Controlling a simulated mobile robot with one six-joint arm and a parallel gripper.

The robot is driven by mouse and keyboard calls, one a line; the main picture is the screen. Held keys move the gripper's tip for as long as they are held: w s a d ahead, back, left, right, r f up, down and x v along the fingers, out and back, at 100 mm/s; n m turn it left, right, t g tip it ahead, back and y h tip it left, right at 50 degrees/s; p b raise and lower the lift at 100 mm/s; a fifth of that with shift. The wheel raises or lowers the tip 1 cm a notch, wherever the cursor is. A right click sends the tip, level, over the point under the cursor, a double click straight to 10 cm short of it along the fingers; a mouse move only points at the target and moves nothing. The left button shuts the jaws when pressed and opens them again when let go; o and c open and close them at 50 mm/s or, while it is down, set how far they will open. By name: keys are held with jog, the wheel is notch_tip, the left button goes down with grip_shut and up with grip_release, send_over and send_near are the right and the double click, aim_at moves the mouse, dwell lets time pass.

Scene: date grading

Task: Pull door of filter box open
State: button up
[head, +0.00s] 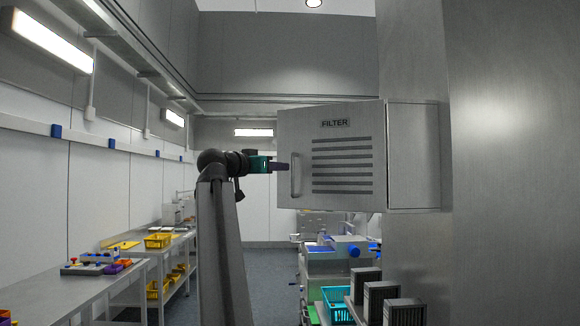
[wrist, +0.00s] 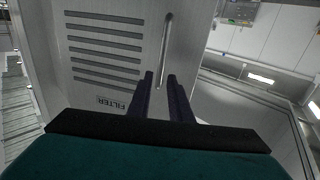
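The filter box (head: 414,155) is a grey metal box at the right in the head view. Its door (head: 345,192) carries a FILTER label and dark slots, with an upright bar handle (head: 296,175) near its left edge. I see no clear gap at the door's edge. My gripper (head: 287,167) points at the handle from the left, its tips close to it. In the wrist view, the two dark fingers (wrist: 161,76) are apart, and one end of the handle (wrist: 165,50) shows between them. I cannot tell whether they touch it.
A steel column (head: 410,50) stands behind the box. Below are dark finned blocks (head: 383,300) and a teal crate (head: 338,305). A long bench (head: 95,278) with yellow bins (head: 158,241) runs along the left wall. Floor (head: 268,270) shows clear between.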

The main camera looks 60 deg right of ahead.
jog(key=p, duration=0.2)
send_over(292, 192)
jog(key=shift+w+d, duration=0.1)
jog(key=shift+d, duration=0.2)
